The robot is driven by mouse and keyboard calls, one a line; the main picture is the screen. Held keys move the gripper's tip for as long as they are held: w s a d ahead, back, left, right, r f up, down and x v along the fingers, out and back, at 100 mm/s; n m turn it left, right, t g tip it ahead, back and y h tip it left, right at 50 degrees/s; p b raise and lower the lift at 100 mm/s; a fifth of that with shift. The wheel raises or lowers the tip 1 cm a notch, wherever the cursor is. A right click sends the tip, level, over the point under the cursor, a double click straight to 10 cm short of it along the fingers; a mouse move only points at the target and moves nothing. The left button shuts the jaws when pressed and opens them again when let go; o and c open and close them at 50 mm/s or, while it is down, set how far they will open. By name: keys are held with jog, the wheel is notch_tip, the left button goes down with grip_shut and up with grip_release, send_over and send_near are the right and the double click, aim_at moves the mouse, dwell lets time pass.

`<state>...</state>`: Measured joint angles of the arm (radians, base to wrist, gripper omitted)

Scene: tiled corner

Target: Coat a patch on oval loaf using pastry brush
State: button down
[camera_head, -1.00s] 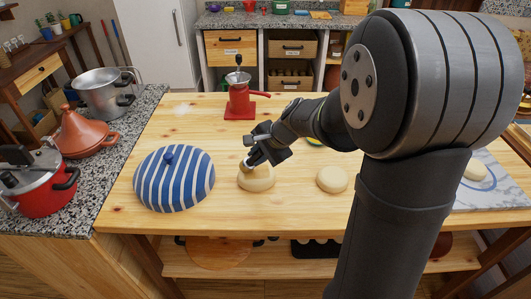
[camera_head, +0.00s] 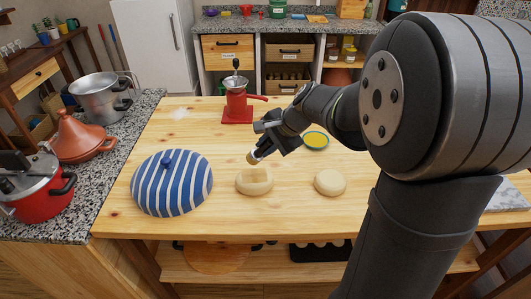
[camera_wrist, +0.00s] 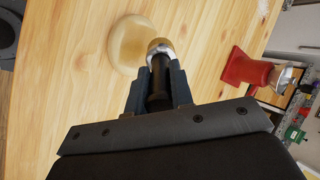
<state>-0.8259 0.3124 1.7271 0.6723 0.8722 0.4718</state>
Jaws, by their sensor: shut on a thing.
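The oval loaf (camera_head: 254,186) is pale and lies on the wooden table, just right of the blue-and-white striped dome. A slightly darker, yellowish patch shows on its top. My gripper (camera_head: 267,143) is above and behind the loaf, shut on the pastry brush (camera_head: 253,157). The brush's pale tip points down and left toward the loaf's back edge and appears raised above it. In the wrist view the dark handle is between my gripper's fingers (camera_wrist: 158,88), and the brush head (camera_wrist: 160,48) overlaps the right edge of the loaf (camera_wrist: 122,45).
A second pale loaf (camera_head: 330,182) lies to the right. A shallow dish (camera_head: 316,141) with yellow contents and a blue-green rim is behind it. The striped dome (camera_head: 172,184) stands left. A red grinder (camera_head: 238,104) stands at the back. Bare table lies in front of the loaves.

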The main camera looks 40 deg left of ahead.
jog(key=shift+r, duration=1.7)
jog(key=w+d+f, duration=0.2)
jog(key=w+d, duration=0.6)
jog(key=w, duration=0.6)
jog(key=w+d+f, duration=0.2)
jog(key=w+d, duration=0.6)
jog(key=w, duration=0.6)
jog(key=w+d+f, duration=0.1)
jog(key=w+d, duration=0.2)
jog(key=d, duration=0.6)
jog(key=w+d+f, duration=0.2)
jog(key=w+d, duration=0.2)
jog(key=d, duration=0.5)
jog(key=w+d+f, duration=0.2)
jog(key=w+d, duration=0.2)
jog(key=d, duration=0.6)
jog(key=shift+w+f, duration=0.1)
jog(key=shift+w, duration=0.15)
jog(key=shift+a, duration=0.1)
